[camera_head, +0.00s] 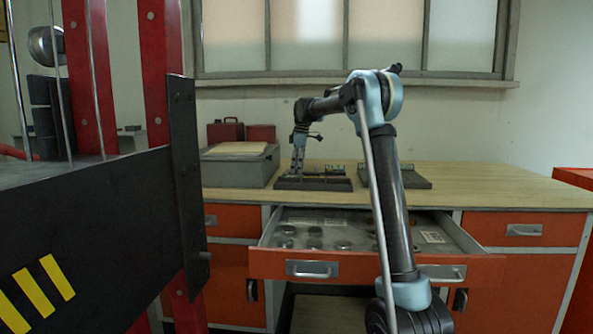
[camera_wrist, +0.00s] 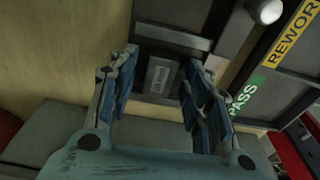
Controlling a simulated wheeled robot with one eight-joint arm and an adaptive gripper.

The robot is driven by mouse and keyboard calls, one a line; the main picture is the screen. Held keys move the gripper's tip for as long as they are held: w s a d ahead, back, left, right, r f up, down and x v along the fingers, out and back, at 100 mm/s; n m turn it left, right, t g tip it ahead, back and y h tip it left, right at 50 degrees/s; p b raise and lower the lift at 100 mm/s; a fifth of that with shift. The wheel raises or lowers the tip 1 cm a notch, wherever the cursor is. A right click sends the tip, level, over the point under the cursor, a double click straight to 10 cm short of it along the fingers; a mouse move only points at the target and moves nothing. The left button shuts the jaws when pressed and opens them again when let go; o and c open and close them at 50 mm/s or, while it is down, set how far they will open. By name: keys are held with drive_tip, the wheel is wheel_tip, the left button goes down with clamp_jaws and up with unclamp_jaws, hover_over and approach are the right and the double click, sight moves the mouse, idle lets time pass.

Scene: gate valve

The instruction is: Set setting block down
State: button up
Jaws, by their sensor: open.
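The setting block appears to be the small grey block with a pale label (camera_wrist: 159,79) in the wrist view. It lies between the two blue fingers of my gripper (camera_wrist: 163,68), with visible gaps on both sides, so the fingers are apart from it. The block sits within a dark frame or tray; whether it rests fully on the surface is hard to tell. In the head view my gripper (camera_head: 297,160) points down over the left dark tray (camera_head: 313,184) on the bench. The block cannot be made out there.
Labels reading PASS (camera_wrist: 243,95) and REWORK (camera_wrist: 291,39) mark a dark tray at right in the wrist view. A grey case (camera_head: 238,165) stands left of my gripper. A second tray (camera_head: 412,182) lies right. An open drawer (camera_head: 330,238) holds several round parts below.

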wheel_tip(320, 180, up, 12)
drive_tip(key=d, duration=0.1)
drive_tip(key=shift+d, duration=0.25)
idle(0.5)
